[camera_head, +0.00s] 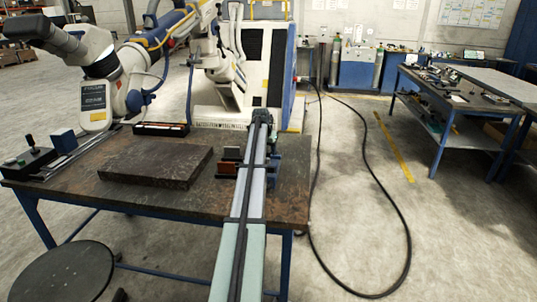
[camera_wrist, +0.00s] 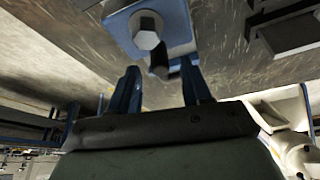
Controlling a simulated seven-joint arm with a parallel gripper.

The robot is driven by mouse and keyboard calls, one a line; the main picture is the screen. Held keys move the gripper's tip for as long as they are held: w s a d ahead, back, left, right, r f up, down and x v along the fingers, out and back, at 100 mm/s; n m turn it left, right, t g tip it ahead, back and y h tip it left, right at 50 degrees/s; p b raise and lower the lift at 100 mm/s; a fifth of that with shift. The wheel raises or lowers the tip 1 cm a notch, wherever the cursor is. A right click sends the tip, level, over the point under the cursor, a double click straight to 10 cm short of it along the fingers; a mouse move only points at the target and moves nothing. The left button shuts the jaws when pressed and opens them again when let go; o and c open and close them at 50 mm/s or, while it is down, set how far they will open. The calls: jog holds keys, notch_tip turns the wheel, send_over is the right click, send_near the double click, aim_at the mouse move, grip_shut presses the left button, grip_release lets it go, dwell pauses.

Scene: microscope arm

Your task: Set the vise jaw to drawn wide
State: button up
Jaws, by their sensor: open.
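A blue vise-like body with a pale hexagonal end piece (camera_wrist: 147,40) is at the top of the wrist view. A dark cylindrical part (camera_wrist: 159,62) sticks out below the hexagon, toward the gap between my fingers. In the head view, a blue body (camera_head: 276,146), likely the same vise, is partly hidden behind my arm. My gripper (camera_wrist: 160,85) has its two blue fingers apart, one on each side of the dark part. I cannot tell whether they touch it. My arm hides the fingertips in the head view. The jaw's opening is not clear in either view.
A dark slab (camera_head: 158,163) lies on the workbench (camera_head: 150,210), left of my arm. Small dark and brown blocks (camera_head: 227,168) stand between them. A microscope (camera_head: 95,75) and a control box (camera_head: 28,158) are at the left. A stool (camera_head: 62,275) stands in front.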

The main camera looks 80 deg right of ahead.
jog(key=shift+x, duration=1.35)
jog(key=shift+c, duration=0.3)
grip_shut()
